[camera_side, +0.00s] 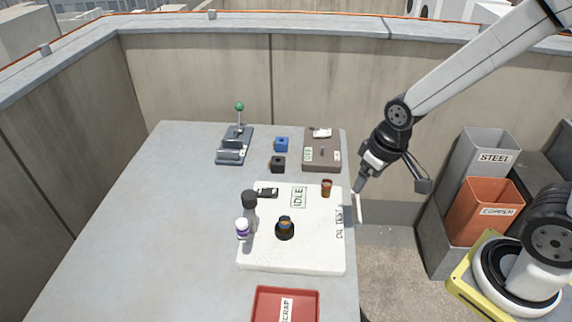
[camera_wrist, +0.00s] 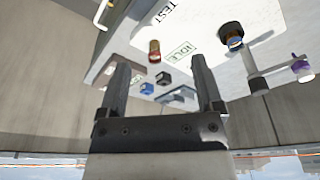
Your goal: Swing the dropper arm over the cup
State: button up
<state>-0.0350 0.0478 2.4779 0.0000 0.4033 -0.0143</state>
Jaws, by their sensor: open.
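The dropper arm (camera_side: 250,214) is a grey post with a dark top on the left of the white board. A small white bottle with a purple top (camera_side: 242,229) is at its end, left of and apart from the black round cup (camera_side: 285,231), which has blue and amber inside. The wrist view shows the bottle (camera_wrist: 301,68) and the cup (camera_wrist: 232,30) at upper right. A small brown cup (camera_side: 326,188) stands near the IDLE label; I cannot tell which cup is meant. My gripper (camera_wrist: 161,72) is open and empty, beyond the board's right edge.
Behind are blue (camera_side: 281,144) and black (camera_side: 278,164) blocks, a brown box (camera_side: 316,160) and a green-knobbed lever (camera_side: 239,107). A red scrap tray (camera_side: 263,305) is in front.

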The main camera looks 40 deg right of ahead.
jog(key=w+a+r+n+g, duration=0.1)
jog(key=w+a+r+n, duration=0.15)
jog(key=w+a, duration=0.7)
jog(key=n+g, duration=0.1)
jog(key=n, duration=0.3)
send_over(249, 194)
jog(key=shift+r, duration=0.3)
jog(key=shift+f, duration=3.9)
grip_shut()
